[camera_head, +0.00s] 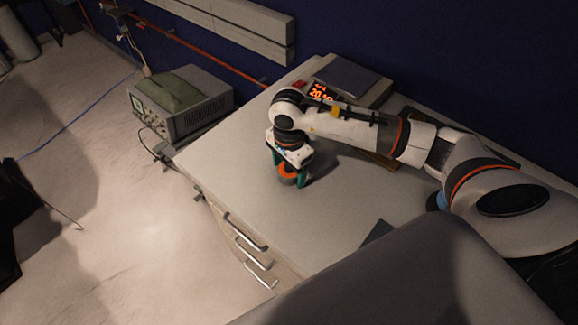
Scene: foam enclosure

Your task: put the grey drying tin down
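The grey drying tin (288,181) is a small grey cylinder with an orange part on top. It is upright at the left part of the pale tabletop (245,185). My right gripper (290,174) points down over it, with green fingers on its two sides, and looks shut on it. The gripper hides part of the tin. I cannot tell whether its base touches the tabletop. My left gripper is not in view.
A device with a lit orange display (322,93) stands at the table's back edge. A flat brown thing (379,160) lies under my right arm. A grey instrument (190,105) stands left of the table. The tabletop's front left is clear.

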